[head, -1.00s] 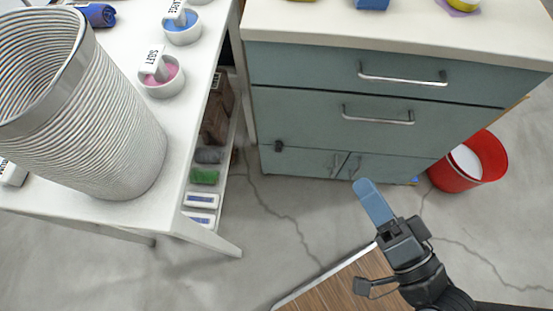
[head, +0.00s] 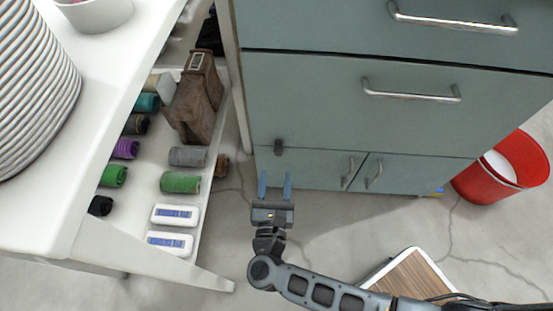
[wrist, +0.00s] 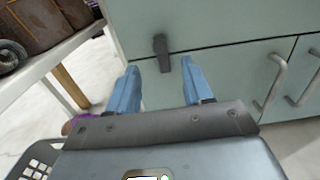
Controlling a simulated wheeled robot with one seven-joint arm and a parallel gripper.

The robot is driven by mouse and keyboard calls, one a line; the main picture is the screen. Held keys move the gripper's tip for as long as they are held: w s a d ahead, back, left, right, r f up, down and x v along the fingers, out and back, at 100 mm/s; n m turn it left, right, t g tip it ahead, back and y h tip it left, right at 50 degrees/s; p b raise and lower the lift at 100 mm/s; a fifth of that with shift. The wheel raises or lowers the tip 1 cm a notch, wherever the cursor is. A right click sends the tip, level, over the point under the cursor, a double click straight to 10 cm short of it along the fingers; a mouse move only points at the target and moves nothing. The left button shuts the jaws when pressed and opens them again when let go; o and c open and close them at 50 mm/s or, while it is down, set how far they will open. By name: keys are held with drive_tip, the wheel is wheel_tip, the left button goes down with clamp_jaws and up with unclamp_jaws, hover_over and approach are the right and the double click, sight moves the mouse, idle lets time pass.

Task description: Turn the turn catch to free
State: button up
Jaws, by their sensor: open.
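The turn catch (head: 278,147) is a small dark grey piece on the left part of the teal cabinet front, at the seam between the drawer above and the left lower door. In the wrist view the catch (wrist: 161,52) stands upright across that seam, with its long part pointing down over the door. My gripper (head: 274,178) is open, with two blue fingers pointing at the cabinet just below the catch. In the wrist view my gripper (wrist: 158,85) has the catch beyond its fingertips, between them sideways. The fingers look empty; I cannot tell the exact gap to the catch.
The lower left door (head: 310,168) and its neighbour carry metal handles (head: 348,172). A white shelf unit (head: 215,215) with rolls and boxes stands close on the left. A red bin (head: 510,170) is at right, and a wood-topped board (head: 420,280) lies lower right.

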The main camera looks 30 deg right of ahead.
sight(278, 152)
drive_tip(key=b+x, duration=0.1)
drive_tip(key=x, duration=0.6)
drive_tip(key=shift+w+d, duration=0.15)
drive_tip(key=shift+w, duration=0.05)
clamp_jaws()
